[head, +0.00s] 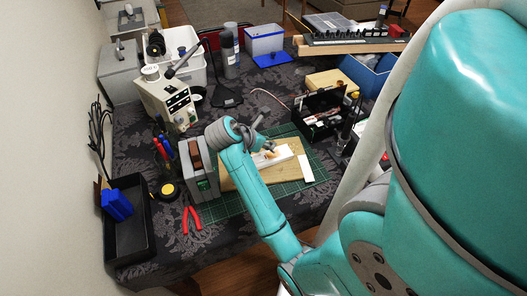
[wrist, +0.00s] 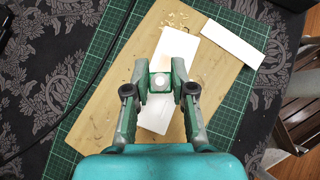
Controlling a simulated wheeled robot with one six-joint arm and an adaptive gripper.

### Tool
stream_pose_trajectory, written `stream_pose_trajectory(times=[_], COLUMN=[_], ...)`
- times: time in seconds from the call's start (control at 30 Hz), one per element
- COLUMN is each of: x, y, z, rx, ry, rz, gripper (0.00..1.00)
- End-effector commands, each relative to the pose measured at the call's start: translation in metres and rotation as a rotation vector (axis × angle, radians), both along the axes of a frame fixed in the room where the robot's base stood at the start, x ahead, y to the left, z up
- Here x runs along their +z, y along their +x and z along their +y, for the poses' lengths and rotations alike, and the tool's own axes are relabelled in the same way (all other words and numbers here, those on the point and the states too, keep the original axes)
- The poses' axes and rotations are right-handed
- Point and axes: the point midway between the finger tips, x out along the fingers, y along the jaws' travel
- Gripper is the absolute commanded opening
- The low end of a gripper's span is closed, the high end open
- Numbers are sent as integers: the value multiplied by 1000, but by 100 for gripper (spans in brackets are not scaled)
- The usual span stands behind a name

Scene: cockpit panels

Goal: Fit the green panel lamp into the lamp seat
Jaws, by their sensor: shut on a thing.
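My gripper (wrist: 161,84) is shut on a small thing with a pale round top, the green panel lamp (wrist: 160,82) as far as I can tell. Green shows around it between the fingertips, but most of its body is hidden. The lamp is over a white panel (wrist: 156,118) that lies on a wooden board. I cannot tell whether the lamp touches the panel. The white panel also shows in the head view (head: 283,153), below my gripper (head: 268,148). No lamp seat can be made out; the fingers and lamp cover the panel's middle.
The board rests on a green cutting mat (wrist: 230,112). Left of my arm stand a grey box (head: 198,168) and red pliers (head: 191,219). A black toolbox (head: 318,112) stands behind right.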

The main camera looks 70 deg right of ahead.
Motion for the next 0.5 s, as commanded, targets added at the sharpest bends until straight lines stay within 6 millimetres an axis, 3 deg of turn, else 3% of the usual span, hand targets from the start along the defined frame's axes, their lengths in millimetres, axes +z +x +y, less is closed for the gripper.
stream_pose_trajectory(times=[0.5], x=[-46], y=[0], z=[0], rx=[0], ry=[0], rz=[0], gripper=[0])
